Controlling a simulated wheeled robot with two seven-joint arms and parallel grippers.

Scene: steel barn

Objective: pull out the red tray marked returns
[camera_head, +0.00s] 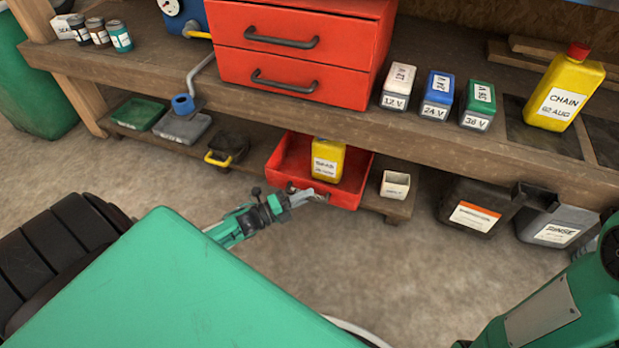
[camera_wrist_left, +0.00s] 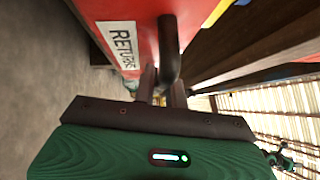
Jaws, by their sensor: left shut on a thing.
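The red tray (camera_head: 345,194) sits on the low shelf under the bench, with its front end toward me. A yellow bottle (camera_head: 327,162) stands upright in it. In the left wrist view the tray's red front (camera_wrist_left: 125,12) carries a white label reading RETURNS (camera_wrist_left: 124,45). A dark bar handle (camera_wrist_left: 168,50) is beside the label. My left gripper (camera_head: 305,197) is at the tray's front, and its fingers (camera_wrist_left: 163,84) are shut on the handle. My right arm (camera_head: 560,310) enters at the lower right; its gripper is out of frame.
Red drawers (camera_head: 290,60) stand on the bench above. A small white box (camera_head: 395,184) is just right of the tray. A yellow-handled dark item (camera_head: 225,150) lies left. The floor in front is clear.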

